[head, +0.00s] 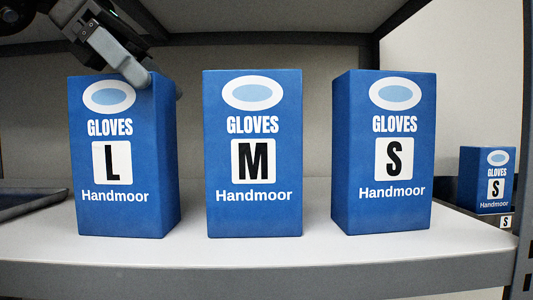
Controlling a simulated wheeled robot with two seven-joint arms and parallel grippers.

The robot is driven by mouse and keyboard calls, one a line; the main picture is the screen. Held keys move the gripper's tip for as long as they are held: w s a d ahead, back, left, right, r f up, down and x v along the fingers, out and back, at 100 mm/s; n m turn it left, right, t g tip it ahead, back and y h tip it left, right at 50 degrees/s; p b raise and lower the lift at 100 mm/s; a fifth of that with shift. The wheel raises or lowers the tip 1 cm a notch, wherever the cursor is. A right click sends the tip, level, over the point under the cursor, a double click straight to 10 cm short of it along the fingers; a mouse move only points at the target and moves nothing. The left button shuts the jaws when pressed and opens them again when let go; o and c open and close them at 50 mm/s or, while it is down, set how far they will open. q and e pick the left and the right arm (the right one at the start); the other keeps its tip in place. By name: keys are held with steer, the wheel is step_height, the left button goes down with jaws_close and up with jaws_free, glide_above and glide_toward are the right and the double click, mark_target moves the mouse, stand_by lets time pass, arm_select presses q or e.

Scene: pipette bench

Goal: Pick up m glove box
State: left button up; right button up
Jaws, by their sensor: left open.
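The M glove box (253,205) is blue with a white M label and stands upright in the middle of the shelf. The L glove box (112,215) stands to its left and the S glove box (380,215) to its right, both upright and apart from it. My left gripper (160,88) comes in from the upper left and is open. Its fingers are at the top right edge of the L box, left of the M box. One finger is partly hidden behind the L box. My right gripper is not in view.
The boxes stand on a light grey shelf (270,256) with dark posts and a back panel. A dark tray (28,204) lies at the far left. A smaller-looking S glove box (488,182) is beyond the shelf at the right. Gaps separate the three boxes.

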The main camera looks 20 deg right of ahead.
mark_target(246, 92)
arm_select(q)
steer(key=d, duration=0.3)
steer(key=s+d, duration=0.1)
steer(key=d, duration=0.2)
steer(key=shift+s+d+p, duration=0.2)
steer(key=shift+d+p, duration=0.2)
steer(key=shift+s+d, duration=0.3)
steer(key=shift+d, duration=0.15)
steer(key=d, duration=0.1)
steer(key=d+f, duration=0.1)
steer(key=s+d, duration=0.1)
steer(key=d, duration=0.1)
steer(key=shift+f, duration=0.3)
steer(key=shift+d+f, duration=0.2)
steer(key=shift+f, duration=0.1)
steer(key=shift+a, duration=0.1)
steer(key=shift+a, duration=0.1)
steer(key=shift+w, duration=0.15)
steer(key=c, duration=0.4)
steer(key=shift+a, duration=0.1)
steer(key=c, duration=1.2)
